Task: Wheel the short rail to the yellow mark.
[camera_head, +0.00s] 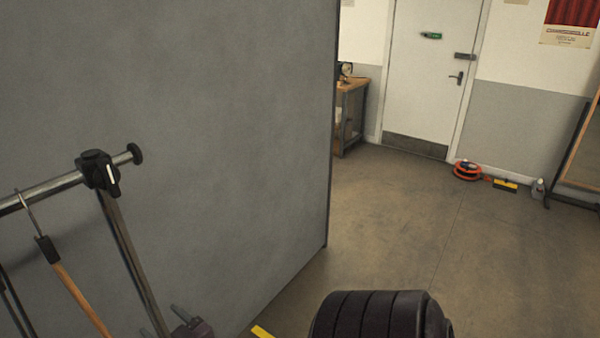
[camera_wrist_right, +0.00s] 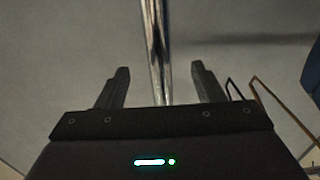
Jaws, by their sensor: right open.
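The short rail (camera_head: 125,250) stands at the left in the head view, with a chrome top bar, a black clamp knob and an upright post. A wooden hanger hangs from its bar. Its lower part is out of frame. A piece of yellow mark (camera_head: 262,332) shows on the floor at the bottom edge. My right gripper (camera_head: 164,322) is low beside the post. In the right wrist view my right gripper (camera_wrist_right: 161,84) is open, and the post (camera_wrist_right: 158,50) shows in the gap between its fingers, not clasped. My left gripper is out of view.
A large grey partition (camera_head: 220,120) stands behind the rail, ending at mid-picture. Beyond it are a wooden workbench (camera_head: 352,88) and a white door (camera_head: 428,70). An orange cable reel (camera_head: 467,171) sits by the wall.

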